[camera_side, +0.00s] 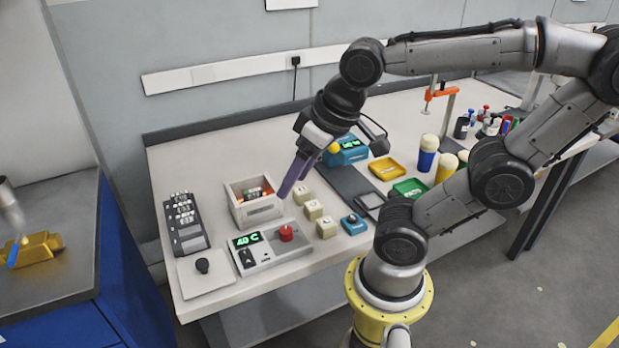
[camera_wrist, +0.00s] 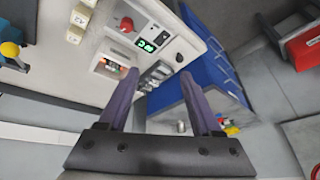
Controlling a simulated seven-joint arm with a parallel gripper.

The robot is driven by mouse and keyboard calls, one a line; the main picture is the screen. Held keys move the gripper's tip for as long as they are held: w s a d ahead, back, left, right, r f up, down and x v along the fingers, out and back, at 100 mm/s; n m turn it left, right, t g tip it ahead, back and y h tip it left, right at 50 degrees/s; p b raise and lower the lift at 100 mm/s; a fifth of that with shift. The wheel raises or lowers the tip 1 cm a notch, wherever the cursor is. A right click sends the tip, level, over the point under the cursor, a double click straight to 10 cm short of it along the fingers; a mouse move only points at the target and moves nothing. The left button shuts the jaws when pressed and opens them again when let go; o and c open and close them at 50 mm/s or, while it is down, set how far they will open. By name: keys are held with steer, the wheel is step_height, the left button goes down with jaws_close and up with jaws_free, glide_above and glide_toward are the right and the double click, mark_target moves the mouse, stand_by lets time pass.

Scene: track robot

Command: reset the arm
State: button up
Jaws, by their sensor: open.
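My arm reaches over the white workbench (camera_side: 165,156) from the right. My gripper (camera_side: 283,195) has purple fingers and hangs above the bench, near the cream box (camera_side: 256,212) and to the left of the cream blocks. In the wrist view my gripper (camera_wrist: 165,90) shows two purple fingers spread apart with nothing between them. I cannot tell its exact height above the bench.
A controller with a red knob (camera_side: 286,232) and a green "40 C" display stands at the bench front. A black keypad (camera_side: 184,222), blue device (camera_side: 346,152), yellow tray (camera_side: 386,168) and green tray (camera_side: 410,187) are on the bench. A blue cabinet (camera_side: 110,280) stands left.

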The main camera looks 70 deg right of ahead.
steer(key=shift+s+d+f+n+t, duration=0.1)
steer(key=shift+s+f+n+t, duration=0.05)
steer(key=shift+s+n, duration=0.4)
steer(key=shift+s+d+f+n+t, duration=0.1)
steer(key=shift+s+n+t, duration=0.05)
steer(key=shift+s+n, duration=0.35)
